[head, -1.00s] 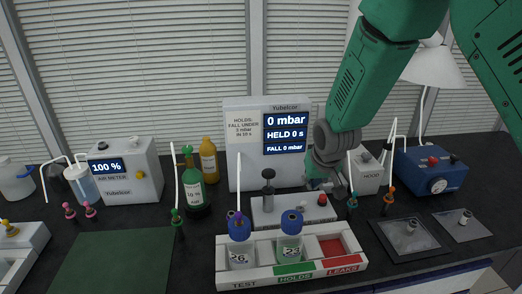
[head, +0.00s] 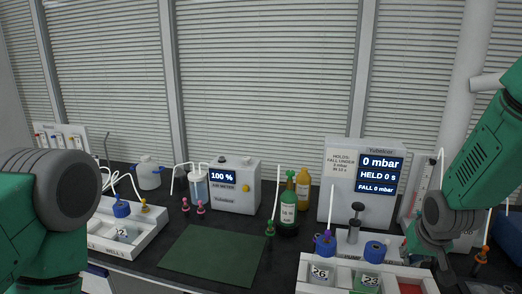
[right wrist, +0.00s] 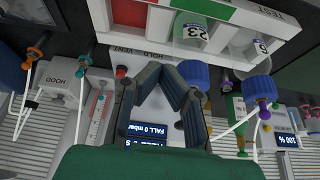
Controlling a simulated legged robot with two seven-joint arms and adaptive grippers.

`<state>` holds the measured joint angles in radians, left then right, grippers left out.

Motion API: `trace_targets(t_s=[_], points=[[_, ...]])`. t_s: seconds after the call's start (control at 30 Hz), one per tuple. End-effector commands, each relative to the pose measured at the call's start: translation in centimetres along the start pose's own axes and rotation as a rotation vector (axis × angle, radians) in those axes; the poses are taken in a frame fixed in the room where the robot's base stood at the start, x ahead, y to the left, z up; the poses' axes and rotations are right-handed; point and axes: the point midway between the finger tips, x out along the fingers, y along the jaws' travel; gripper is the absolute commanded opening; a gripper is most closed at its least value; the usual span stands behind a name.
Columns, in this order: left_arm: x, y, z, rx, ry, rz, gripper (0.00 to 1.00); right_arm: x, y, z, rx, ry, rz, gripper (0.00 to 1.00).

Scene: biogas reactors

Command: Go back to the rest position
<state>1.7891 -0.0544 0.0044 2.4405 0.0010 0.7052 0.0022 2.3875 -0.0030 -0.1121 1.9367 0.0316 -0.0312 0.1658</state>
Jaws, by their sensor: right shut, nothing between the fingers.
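Bottle 26 (head: 320,274) and bottle 23 (head: 369,281), both blue-capped, stand in the white test tray (head: 303,288). The red compartment beside them is empty. The right gripper appears apart from both bottles.
The pressure unit (head: 345,205) reads 0 mbar and HELD 0 s. A green bottle (head: 288,210), an orange bottle (head: 303,190) and the air meter (head: 235,190) stand to its left. A green mat (head: 212,255) is bare. Another white tray (head: 150,232) is near my left arm.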

Motion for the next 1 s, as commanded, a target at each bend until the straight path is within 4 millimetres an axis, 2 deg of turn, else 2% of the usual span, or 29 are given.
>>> trace_targets(t_s=[0.07,0.37,0.57,0.67,0.77,0.87,0.9,1.0], points=[[0.1,0.0,0.1,0.000,-0.001,0.000,0.64,0.2,0.0,0.4,-0.002,-0.003,0.001,0.00],[1.8,0.0,0.1,0.000,0.001,0.000,0.64,4.3,-0.2,5.2,-0.041,-0.044,0.004,0.00],[3.4,0.0,0.2,0.000,0.001,0.000,0.64,7.6,0.0,10.7,-0.077,-0.084,0.004,0.00],[4.6,0.1,0.2,0.000,0.000,0.000,0.64,9.8,0.1,14.5,-0.103,-0.115,0.003,0.00],[6.1,0.1,0.3,0.000,0.000,0.000,0.64,12.3,0.3,19.3,-0.134,-0.155,-0.001,0.00],[8.2,0.1,0.5,0.000,0.000,0.000,0.64,15.1,0.7,26.1,-0.178,-0.211,-0.008,0.00],[9.1,0.1,0.5,0.000,0.000,0.000,0.64,16.0,0.9,29.0,-0.196,-0.233,-0.013,0.00],[11.1,0.1,0.6,0.000,0.000,0.000,0.64,17.4,1.4,35.6,-0.239,-0.287,-0.028,0.00]])
